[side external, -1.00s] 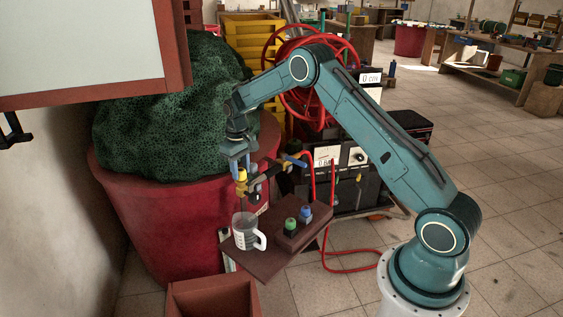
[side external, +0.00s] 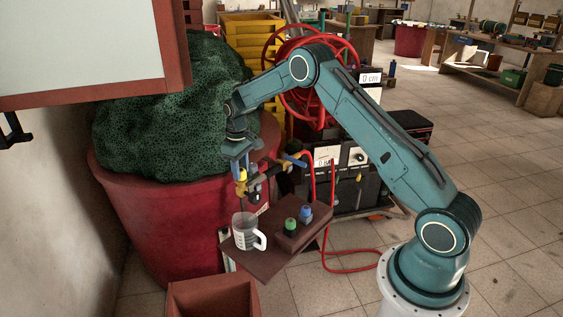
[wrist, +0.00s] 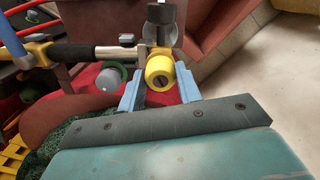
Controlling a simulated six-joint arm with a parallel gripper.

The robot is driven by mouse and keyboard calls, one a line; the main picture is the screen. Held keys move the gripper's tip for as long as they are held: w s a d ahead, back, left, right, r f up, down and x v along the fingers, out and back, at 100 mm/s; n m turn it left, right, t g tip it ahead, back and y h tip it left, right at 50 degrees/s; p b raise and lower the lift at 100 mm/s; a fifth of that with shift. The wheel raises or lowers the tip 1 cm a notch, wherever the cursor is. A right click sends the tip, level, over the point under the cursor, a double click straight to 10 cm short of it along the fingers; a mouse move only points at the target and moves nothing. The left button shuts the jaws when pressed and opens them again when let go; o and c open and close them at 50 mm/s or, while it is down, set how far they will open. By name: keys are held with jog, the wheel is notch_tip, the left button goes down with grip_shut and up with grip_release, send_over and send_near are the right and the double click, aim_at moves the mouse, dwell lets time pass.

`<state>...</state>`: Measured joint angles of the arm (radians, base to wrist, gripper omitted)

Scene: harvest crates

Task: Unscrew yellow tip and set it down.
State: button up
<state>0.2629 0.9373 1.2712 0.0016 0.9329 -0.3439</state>
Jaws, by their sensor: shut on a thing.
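The yellow tip (wrist: 160,72) sits between my gripper's two blue fingers in the wrist view. My gripper (wrist: 159,86) is shut on it from above. In the side view my gripper (side external: 240,170) points straight down, with the yellow tip (side external: 241,186) low between its fingers. The tip is at the left end of a dark horizontal holder with brass-coloured fittings (side external: 257,184). I cannot tell whether its thread is still engaged.
A clear measuring jug (side external: 240,236) stands below on a brown shelf (side external: 265,262). A green-capped piece (side external: 291,226) and a blue-capped piece (side external: 306,213) stand on a raised block beside it. A large red tub (side external: 170,225) with green netting is close behind.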

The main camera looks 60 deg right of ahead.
jog(key=shift+n, duration=0.8)
jog(key=o, duration=0.5)
jog(key=shift+o, duration=0.2)
jog(key=shift+m, duration=0.3)
jog(key=shift+m, duration=0.6)
